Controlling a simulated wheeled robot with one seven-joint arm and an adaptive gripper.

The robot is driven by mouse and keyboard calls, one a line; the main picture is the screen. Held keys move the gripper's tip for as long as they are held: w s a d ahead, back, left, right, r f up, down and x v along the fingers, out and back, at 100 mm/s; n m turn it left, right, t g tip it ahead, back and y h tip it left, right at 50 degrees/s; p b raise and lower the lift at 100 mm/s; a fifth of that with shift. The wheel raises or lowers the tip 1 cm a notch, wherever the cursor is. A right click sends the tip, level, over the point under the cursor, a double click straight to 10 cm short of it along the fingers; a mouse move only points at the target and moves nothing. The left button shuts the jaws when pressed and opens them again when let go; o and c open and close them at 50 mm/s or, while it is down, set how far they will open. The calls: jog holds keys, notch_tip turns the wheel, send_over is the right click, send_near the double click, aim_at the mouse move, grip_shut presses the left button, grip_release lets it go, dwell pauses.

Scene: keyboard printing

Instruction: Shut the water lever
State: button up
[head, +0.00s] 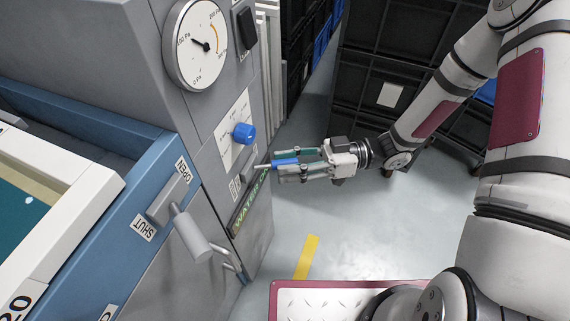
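A small lever with a blue handle (284,161) sticks out from the grey machine's side panel on a thin metal rod. Below its root is a green-lettered label (252,201) that reads "WATER" and then is partly hidden. My gripper (283,166) is at this lever, reaching in from the right. One finger lies above the blue handle and one below it, with the handle between them. I cannot tell whether the fingers press on it. The handle lies roughly level, pointing right.
A blue knob (243,133) and a round gauge (195,44) sit above the lever. A thick grey lever (189,232) between OPEN and SHUT labels stands at the lower left. Dark crates (398,66) are stacked behind. Grey floor (345,225) is clear below my gripper.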

jog(key=shift+s+a, duration=0.1)
jog(key=shift+a, duration=0.35)
grip_shut()
